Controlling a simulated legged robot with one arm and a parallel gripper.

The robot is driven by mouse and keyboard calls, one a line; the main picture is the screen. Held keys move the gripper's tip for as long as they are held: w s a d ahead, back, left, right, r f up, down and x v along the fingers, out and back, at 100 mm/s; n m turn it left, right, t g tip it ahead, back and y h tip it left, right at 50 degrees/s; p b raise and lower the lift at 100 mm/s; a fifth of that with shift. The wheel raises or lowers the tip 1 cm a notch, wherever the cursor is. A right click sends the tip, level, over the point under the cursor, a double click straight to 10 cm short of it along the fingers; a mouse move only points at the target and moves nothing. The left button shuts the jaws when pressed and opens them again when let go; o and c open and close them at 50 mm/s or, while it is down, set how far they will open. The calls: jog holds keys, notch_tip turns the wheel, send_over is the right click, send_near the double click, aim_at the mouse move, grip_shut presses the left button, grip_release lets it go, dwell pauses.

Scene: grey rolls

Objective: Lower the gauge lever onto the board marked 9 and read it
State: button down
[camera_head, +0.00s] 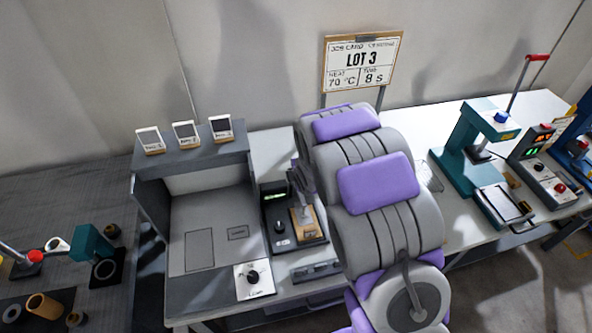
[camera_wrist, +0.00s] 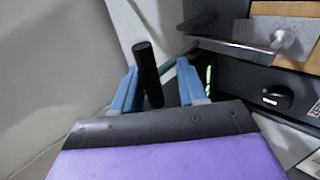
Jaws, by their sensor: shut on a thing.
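The gauge (camera_head: 275,212) is a dark unit on the bench with a small green display, just left of my arm. A tan board (camera_head: 306,226) lies on its bed; it also shows in the wrist view (camera_wrist: 290,10). I cannot read a 9 on it. In the wrist view my gripper (camera_wrist: 158,78) has its two blue fingers shut on the lever's black handle (camera_wrist: 147,66). A silver lever arm (camera_wrist: 235,46) with a round end reaches over the board; I cannot tell whether it touches. In the head view my arm partly hides the gauge.
A white panel with a black knob (camera_head: 253,279) sits at the bench's front left. Three small cards (camera_head: 186,134) stand on the grey hood. A teal press (camera_head: 465,150) stands to the right. A LOT 3 sign (camera_head: 362,62) stands behind. A black knob (camera_wrist: 278,97) is on the gauge.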

jog(key=shift+s+d+f, duration=0.2)
jog(key=shift+s+f, duration=0.4)
jog(key=shift+f, duration=0.05)
jog(key=c, duration=1.1)
grip_release()
jog(key=o, duration=0.4)
jog(key=shift+w+d+f, duration=0.1)
jog(key=shift+w, duration=0.2)
jog(key=shift+o, duration=0.2)
jog(key=shift+w, duration=0.1)
jog(key=shift+r, duration=0.2)
jog(key=shift+r, duration=0.1)
